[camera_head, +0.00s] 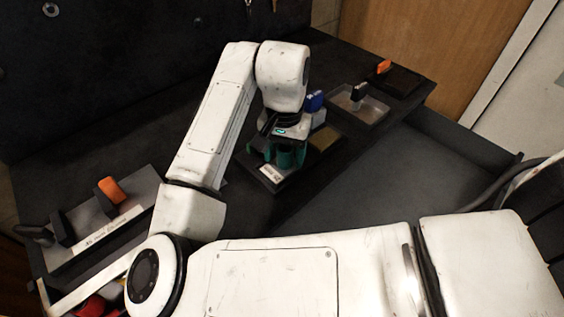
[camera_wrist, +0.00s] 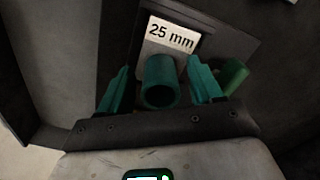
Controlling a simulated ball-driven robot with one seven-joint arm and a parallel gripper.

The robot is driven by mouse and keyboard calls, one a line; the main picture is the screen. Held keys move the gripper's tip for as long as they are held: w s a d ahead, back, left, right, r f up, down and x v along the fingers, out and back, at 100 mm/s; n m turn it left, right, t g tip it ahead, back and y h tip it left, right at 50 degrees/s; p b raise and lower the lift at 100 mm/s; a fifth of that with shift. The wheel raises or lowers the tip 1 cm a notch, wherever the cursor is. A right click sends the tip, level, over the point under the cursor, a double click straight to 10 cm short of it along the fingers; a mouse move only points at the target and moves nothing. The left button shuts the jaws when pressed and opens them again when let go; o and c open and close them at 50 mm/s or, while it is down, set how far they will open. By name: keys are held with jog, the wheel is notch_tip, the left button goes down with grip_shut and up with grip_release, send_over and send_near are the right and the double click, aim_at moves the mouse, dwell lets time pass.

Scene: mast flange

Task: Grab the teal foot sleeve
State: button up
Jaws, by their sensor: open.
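The teal foot sleeve (camera_wrist: 160,83) is a short hollow cylinder in the middle of the wrist view, its open end facing the camera. It stands by a plate labelled "25 mm" (camera_wrist: 172,36). My gripper (camera_wrist: 158,75) is open, with one teal finger on each side of the sleeve and a visible gap on both sides. In the head view the sleeve (camera_head: 284,158) shows under my gripper (camera_head: 285,155), partly hidden by the wrist and fingers. I cannot tell how far the fingertips reach down along it.
A green cylinder (camera_wrist: 233,76) lies just outside the right finger. A blue item (camera_head: 315,101) is just behind my wrist. A grey tray (camera_head: 359,104) and an orange item (camera_head: 384,67) are farther back. Another tray with an orange item (camera_head: 111,190) is at left.

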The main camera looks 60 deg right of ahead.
jog(key=shift+f, duration=0.15)
grip_shut()
dwell(0.5)
